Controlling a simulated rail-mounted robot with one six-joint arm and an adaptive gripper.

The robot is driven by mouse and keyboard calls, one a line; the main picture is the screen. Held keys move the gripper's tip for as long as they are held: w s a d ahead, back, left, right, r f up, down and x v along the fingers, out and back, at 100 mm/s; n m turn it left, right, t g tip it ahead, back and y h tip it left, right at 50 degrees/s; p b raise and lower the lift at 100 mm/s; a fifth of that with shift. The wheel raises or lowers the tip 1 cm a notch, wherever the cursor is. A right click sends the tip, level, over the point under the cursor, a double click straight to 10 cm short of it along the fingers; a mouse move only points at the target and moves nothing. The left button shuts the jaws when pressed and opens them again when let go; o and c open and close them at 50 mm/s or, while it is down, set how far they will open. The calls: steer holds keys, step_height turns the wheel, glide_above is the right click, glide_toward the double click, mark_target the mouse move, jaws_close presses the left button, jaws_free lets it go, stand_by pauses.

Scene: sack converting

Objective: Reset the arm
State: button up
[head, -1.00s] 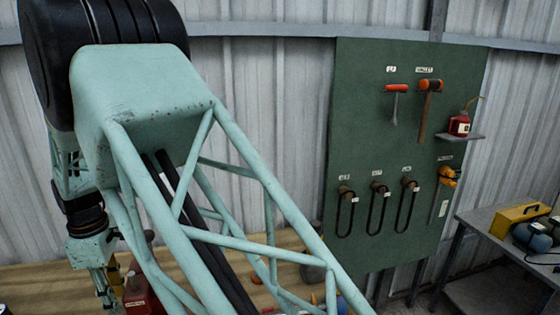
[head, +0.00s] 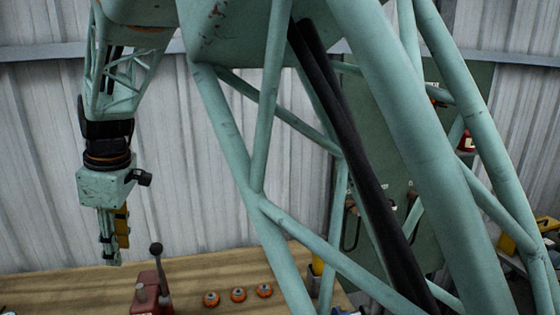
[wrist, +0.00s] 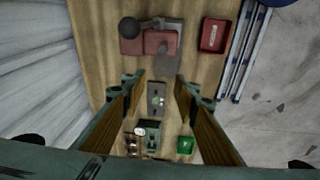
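My gripper (head: 112,250) hangs pointing down above the wooden bench at the left in the head view, well clear of the bench top. In the wrist view its two fingers (wrist: 158,88) stand wide apart, with tan pads facing each other. Nothing is held between them; the grey and green items seen through the gap lie on the bench below. My arm's green tubular frame crosses the middle and right of the head view and hides much of the wall board.
A red lever device with a black ball knob (head: 147,298) stands on the bench (head: 190,272), beside several orange round parts (head: 238,294). The wrist view shows a red tray (wrist: 213,35) and a green box (wrist: 185,145). A green tool board (head: 480,85) hangs behind my arm.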

steer(key=w+d+r+m+t+y, duration=0.1)
steer(key=w+d+r+m+t, duration=0.15)
steer(key=w+d+r, duration=0.75)
steer(key=w+d+r+m+t, duration=0.1)
steer(key=w+d+r+m, duration=0.2)
steer(key=w+d+r, duration=0.6)
steer(key=d+r+m+t+b, duration=0.1)
steer(key=d+r+m+b, duration=0.2)
steer(key=d, duration=1.4)
steer(key=s+d+f+m+h+b, duration=0.1)
steer(key=s+d+f+m, duration=0.15)
steer(key=s+d, duration=0.65)
steer(key=s+d+f+m+h+b, duration=0.1)
steer(key=s+d+f+m, duration=0.15)
steer(key=s+d, duration=0.7)
steer(key=s+d+f+m+b, duration=0.1)
steer(key=s+d+f+m, duration=0.1)
steer(key=s, duration=0.7)
steer(key=s+d+f+m+h+b, duration=0.1)
steer(key=s+d+f+m, duration=0.2)
steer(key=s, duration=0.7)
steer(key=s+d+f+m+g+b, duration=0.1)
steer(key=s+d+f+m, duration=0.1)
steer(key=s+d+f, duration=0.4)
steer(key=s+f, duration=0.3)
steer(key=shift+s, duration=0.15)
